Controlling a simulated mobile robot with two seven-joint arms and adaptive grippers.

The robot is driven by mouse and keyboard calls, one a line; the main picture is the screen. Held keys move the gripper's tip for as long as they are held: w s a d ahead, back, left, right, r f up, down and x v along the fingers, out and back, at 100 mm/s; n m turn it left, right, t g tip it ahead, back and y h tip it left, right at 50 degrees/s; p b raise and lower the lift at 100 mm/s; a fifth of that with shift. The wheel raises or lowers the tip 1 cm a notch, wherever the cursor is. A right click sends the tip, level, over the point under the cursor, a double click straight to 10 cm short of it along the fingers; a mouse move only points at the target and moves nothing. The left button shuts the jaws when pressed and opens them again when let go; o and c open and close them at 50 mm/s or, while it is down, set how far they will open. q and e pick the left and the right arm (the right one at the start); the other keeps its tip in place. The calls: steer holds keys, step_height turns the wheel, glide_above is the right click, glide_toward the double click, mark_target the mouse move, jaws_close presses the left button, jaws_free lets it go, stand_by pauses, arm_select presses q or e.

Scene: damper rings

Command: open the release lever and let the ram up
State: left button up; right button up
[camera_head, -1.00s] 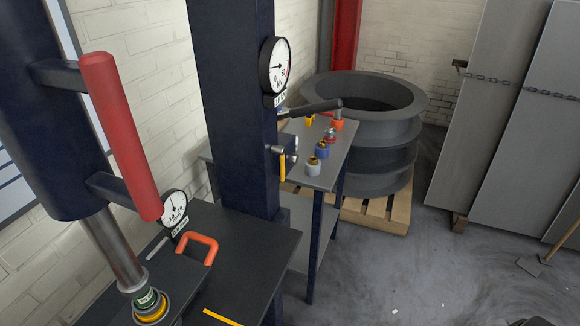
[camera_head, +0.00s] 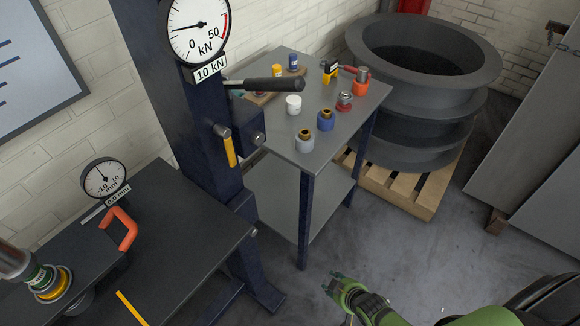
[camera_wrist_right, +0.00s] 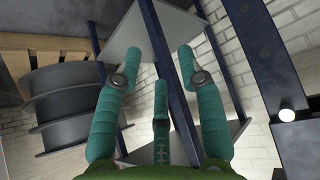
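The yellow release lever (camera_head: 229,151) hangs down from a valve on the side of the dark blue press column (camera_head: 150,50). A black-gripped pump handle (camera_head: 272,85) sticks out above it. The silver ram (camera_head: 14,262) is at the lower left edge, down against a green and yellow ring stack (camera_head: 50,283). My right gripper (camera_head: 341,284) is green, low over the floor, well right of and below the lever, touching nothing. In the right wrist view its teal fingers (camera_wrist_right: 160,60) are spread and empty. My left gripper is out of view.
A grey side table (camera_head: 340,120) with several coloured rings and small parts stands right of the column. A force gauge (camera_head: 197,28) is above the lever. Large grey rings (camera_head: 420,90) sit on a pallet (camera_head: 405,190). An orange handle (camera_head: 122,228) is on the press bed.

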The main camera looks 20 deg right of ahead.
steer(key=w+a+r+n+t+y, duration=0.1)
steer(key=w+a+r+t, duration=0.2)
steer(key=r, duration=0.5)
steer(key=w+a+r+y, duration=0.2)
steer(key=w+r, duration=0.4)
steer(key=r, duration=0.1)
steer(key=w+a+r+n+t+y, duration=0.1)
steer(key=w+a+r+t, duration=0.2)
steer(key=r, duration=0.5)
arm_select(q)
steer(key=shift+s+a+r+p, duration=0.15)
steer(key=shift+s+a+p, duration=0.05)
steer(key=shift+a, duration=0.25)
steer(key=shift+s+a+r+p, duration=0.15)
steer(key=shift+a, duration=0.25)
arm_select(e)
steer(key=a+r+n+y, duration=0.1)
steer(key=a+r+y, duration=0.1)
steer(key=r, duration=0.7)
steer(key=a+r+n+t+y, duration=0.1)
steer(key=a+r+y, duration=0.2)
steer(key=r, duration=0.6)
steer(key=shift+s+a+r, duration=0.25)
steer(key=shift+a+r, duration=0.05)
steer(key=shift+a, duration=0.5)
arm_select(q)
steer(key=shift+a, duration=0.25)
arm_select(e)
steer(key=shift+w+a, duration=0.1)
